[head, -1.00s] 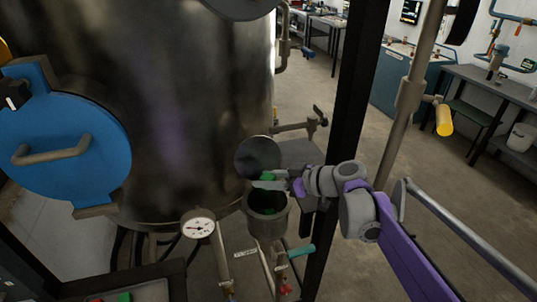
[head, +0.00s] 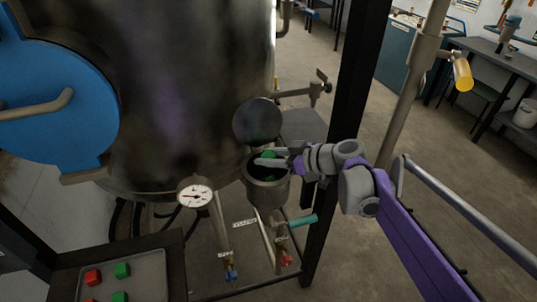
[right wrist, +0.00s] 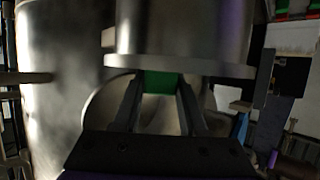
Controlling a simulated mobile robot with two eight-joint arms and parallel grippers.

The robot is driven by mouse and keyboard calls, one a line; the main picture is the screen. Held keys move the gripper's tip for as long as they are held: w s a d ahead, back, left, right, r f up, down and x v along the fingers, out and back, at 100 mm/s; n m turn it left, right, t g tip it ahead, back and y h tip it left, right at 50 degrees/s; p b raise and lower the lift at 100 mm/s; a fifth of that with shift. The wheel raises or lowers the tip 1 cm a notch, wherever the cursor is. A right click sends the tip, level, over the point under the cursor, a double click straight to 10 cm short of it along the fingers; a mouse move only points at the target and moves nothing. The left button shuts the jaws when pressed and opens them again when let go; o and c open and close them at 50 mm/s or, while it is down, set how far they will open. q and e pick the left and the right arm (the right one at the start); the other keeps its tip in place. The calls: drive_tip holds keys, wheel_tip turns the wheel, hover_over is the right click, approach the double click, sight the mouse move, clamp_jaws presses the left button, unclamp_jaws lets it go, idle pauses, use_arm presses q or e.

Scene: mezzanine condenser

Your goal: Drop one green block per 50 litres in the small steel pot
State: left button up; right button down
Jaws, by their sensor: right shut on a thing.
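The small steel pot (head: 266,193) stands in front of the big tank, with its round lid (head: 257,121) swung up behind it. My right gripper (head: 268,160) is at the pot's mouth, shut on a green block (head: 269,154). The block also shows between the fingers in the right wrist view (right wrist: 160,82). My left gripper is out of view.
A tray (head: 150,285) at the lower left holds red (head: 92,277) and green (head: 122,270) blocks. A black upright post (head: 350,110) stands right of the pot. A teal valve handle (head: 303,221) sticks out below the pot. The tank (head: 190,90) fills the space behind.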

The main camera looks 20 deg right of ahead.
drive_tip(key=shift+w, duration=0.1)
drive_tip(key=shift+c, duration=1.8)
unclamp_jaws()
drive_tip(key=v, duration=1.1)
drive_tip(key=shift+a, duration=0.1)
